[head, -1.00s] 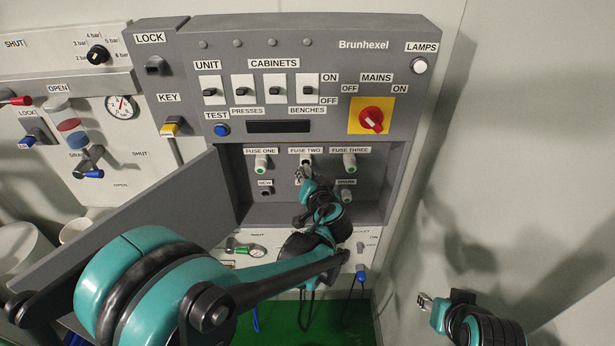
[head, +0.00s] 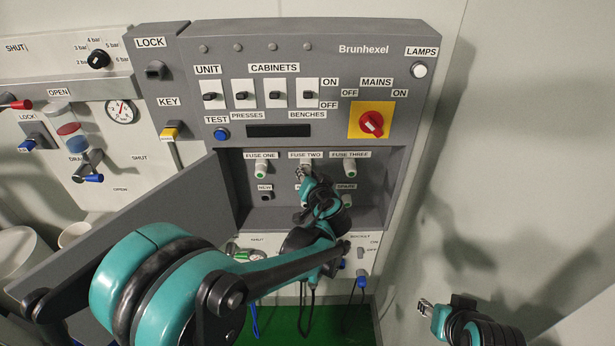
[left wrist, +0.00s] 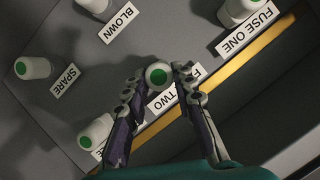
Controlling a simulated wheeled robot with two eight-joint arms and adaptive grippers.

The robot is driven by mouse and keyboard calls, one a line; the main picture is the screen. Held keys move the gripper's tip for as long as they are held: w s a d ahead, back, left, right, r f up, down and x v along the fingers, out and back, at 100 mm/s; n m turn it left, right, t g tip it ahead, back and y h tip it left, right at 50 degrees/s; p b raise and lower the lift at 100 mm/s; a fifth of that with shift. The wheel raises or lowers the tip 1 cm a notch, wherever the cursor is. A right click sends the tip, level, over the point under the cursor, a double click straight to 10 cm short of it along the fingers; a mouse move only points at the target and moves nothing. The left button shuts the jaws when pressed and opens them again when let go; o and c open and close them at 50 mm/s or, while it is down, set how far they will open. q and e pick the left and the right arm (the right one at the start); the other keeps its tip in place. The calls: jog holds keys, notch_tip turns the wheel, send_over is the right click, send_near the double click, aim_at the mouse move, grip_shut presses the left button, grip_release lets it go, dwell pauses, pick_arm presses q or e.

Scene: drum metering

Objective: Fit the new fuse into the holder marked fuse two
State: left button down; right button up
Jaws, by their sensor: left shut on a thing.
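My left gripper (head: 306,176) is at the fuse two holder, under its label (head: 306,155). In the left wrist view its fingers (left wrist: 158,80) are shut on the new fuse (left wrist: 158,74), a white cap with a green end, beside the FUSE TWO label (left wrist: 176,88). The fuse also shows as a pale cap in the head view (head: 305,167). It is in line with the holder, but how deep it sits is hidden.
Capped holders for fuse one (head: 261,170) and fuse three (head: 349,168) flank the spot closely. The spare (left wrist: 32,68) and blown (left wrist: 95,4) fuses are near too. The open cabinet door (head: 130,225) stands left. The mains switch (head: 371,124) is above right.

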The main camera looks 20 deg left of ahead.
pick_arm(q)
jog(key=shift+w+a, duration=0.1)
jog(key=shift+w, duration=0.1)
jog(key=c, duration=1.2)
grip_release()
jog(key=shift+o, duration=0.2)
jog(key=v, duration=1.2)
